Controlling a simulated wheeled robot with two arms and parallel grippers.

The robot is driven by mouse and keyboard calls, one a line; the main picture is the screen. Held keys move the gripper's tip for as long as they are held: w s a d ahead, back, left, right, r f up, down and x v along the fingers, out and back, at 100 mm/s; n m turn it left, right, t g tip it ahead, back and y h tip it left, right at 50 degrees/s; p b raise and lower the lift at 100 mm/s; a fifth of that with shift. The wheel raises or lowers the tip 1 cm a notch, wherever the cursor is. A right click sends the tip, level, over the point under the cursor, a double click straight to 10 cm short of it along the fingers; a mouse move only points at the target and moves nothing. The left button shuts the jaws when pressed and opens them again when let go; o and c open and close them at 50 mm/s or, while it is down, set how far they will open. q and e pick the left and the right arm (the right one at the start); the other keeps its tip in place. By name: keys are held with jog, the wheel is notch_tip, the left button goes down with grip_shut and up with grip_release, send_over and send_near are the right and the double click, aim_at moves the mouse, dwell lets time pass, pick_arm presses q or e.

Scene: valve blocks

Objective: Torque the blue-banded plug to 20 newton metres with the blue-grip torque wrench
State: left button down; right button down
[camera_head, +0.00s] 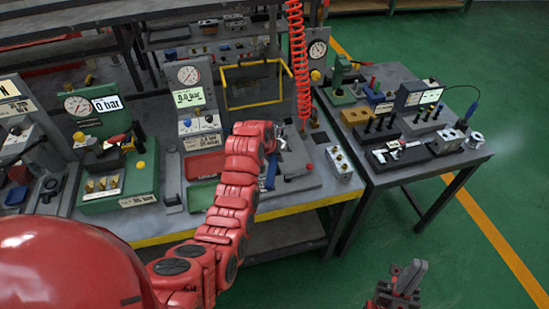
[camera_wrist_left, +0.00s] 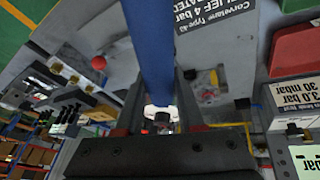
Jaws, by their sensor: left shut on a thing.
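In the left wrist view a blue bar-shaped grip (camera_wrist_left: 150,50), which looks like the torque wrench's, runs from the top edge down between the fingers of my left gripper (camera_wrist_left: 160,112). That gripper is shut on it. The wrench's head is out of view. In the head view my left arm reaches over the bench and its hand hides most of the held tool. A pale valve block (camera_head: 342,165) with brass-coloured plugs stands on the bench right of the hand; I cannot make out a blue band. My right gripper (camera_head: 404,281) is low at the right, over the floor, away from the benches.
A green gauge stand (camera_head: 118,185) and a grey gauge stand (camera_head: 190,95) are on the bench left of my arm. A red coiled hose (camera_head: 298,60) hangs behind the hand. A second table (camera_head: 425,165) with tools stands at right. Green floor is clear there.

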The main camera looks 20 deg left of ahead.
pick_arm(q)
jog(key=shift+w, duration=0.1)
jog(key=shift+f+b, duration=0.95)
jog(key=shift+f, duration=0.25)
dwell(0.4)
dwell(0.4)
jog(key=shift+a+f+m+h+b, duration=0.1)
jog(key=shift+a+m+h+b, duration=0.2)
jog(key=shift+a+m+b, duration=0.5)
jog(key=shift+a+b, duration=0.5)
jog(key=shift+b, duration=0.1)
jog(key=shift+s, duration=0.2)
jog(key=shift+a+m+h+b, duration=0.3)
jog(key=shift+a+m+b, duration=0.25)
jog(key=shift+b, duration=0.35)
jog(key=shift+w+a+m+b, duration=0.1)
jog(key=shift+a+m+b, duration=0.35)
jog(key=shift+a+b, duration=0.4)
